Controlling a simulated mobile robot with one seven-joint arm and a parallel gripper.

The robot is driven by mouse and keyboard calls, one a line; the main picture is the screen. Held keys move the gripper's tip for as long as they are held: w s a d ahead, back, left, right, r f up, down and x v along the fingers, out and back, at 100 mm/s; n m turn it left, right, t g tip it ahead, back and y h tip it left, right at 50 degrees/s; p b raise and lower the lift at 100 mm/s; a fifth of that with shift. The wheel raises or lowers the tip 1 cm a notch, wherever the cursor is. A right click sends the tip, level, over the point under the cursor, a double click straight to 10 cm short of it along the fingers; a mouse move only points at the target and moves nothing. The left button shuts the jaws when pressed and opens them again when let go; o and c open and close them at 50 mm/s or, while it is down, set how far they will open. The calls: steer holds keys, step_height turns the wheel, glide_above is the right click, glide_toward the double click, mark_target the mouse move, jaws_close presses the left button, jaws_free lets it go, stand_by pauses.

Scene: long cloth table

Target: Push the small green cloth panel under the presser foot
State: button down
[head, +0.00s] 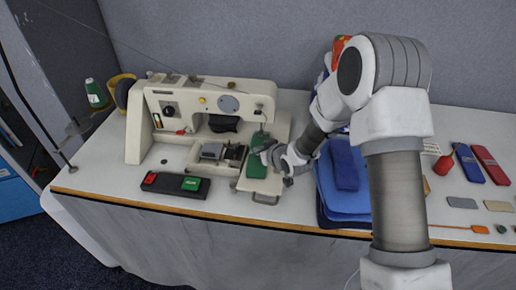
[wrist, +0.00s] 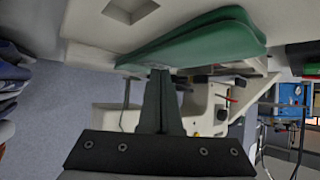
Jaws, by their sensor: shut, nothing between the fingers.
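The small green cloth panel (head: 258,166) lies on the pale bed at the right end of the cream sewing machine (head: 215,97), below its head. In the wrist view the panel (wrist: 200,38) shows as green layers just past my fingertips. My gripper (head: 268,154) is shut and empty, at the panel's right side; in the wrist view its closed fingertips (wrist: 160,72) meet or nearly meet the panel's edge. The presser foot is too small to make out, and I cannot tell how close the panel is to it.
A stack of folded blue cloth (head: 345,180) stands right of the machine, close to my arm. A black box with red and green buttons (head: 175,185) lies at the table's front edge. A green thread cone (head: 95,93) stands at the left. Red and blue items (head: 490,165) lie far right.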

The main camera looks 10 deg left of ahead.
steer(key=shift+s+f, duration=0.3)
steer(key=shift+f, duration=0.05)
steer(key=shift+w+r, duration=0.1)
steer(key=shift+r, duration=0.6)
steer(key=shift+a+f, duration=0.1)
